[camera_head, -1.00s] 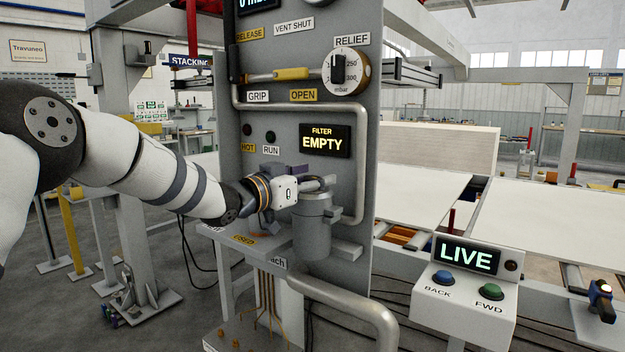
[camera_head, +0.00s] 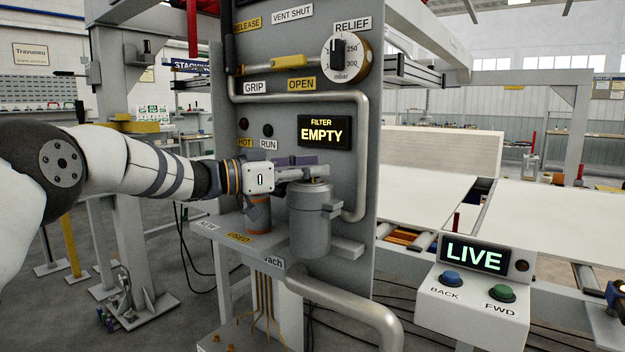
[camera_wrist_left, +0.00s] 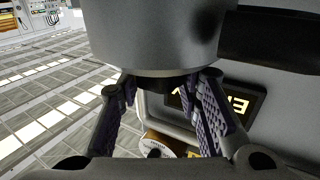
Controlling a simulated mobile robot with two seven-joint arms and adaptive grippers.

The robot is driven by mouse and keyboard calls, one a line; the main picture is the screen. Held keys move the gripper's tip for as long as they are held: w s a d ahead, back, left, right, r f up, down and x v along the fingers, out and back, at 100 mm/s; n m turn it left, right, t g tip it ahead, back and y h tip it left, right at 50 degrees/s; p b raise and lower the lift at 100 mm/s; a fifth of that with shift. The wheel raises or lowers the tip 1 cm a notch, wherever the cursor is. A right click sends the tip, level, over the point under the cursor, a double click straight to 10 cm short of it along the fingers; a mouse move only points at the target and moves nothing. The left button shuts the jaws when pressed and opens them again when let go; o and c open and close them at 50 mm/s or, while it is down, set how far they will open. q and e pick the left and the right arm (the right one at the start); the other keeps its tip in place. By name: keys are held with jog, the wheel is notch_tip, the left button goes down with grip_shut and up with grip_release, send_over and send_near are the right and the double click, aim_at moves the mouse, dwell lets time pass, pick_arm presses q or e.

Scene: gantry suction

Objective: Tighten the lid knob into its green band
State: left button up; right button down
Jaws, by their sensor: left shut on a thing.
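The grey filter canister (camera_head: 310,225) stands upright at the front of the grey panel, its round lid on top (camera_head: 308,187). My left gripper (camera_head: 304,172) reaches in from the left, just above the lid. In the left wrist view, which is upside down, the canister (camera_wrist_left: 150,40) fills the top. The dark lid knob (camera_wrist_left: 165,82) projects from it between my left gripper's purple-padded fingers (camera_wrist_left: 168,92), which are shut on it. The knob is mostly hidden by the fingers in the head view. No green band can be made out. My right gripper is not in view.
The panel (camera_head: 345,195) rises close behind the gripper, with a bent pipe (camera_head: 362,150) beside the canister and a FILTER EMPTY display (camera_head: 324,132). An orange-brown canister (camera_head: 257,213) stands on the shelf (camera_head: 215,228) below my wrist. A LIVE console (camera_head: 465,290) is at right.

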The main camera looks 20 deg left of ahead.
pick_arm(q)
jog(key=shift+f, duration=0.25)
jog(key=shift+r+m+g+h, duration=0.2)
jog(key=shift+m+g+h, duration=0.1)
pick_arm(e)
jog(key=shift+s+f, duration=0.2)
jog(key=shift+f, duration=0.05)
pick_arm(q)
jog(key=o, duration=1.2)
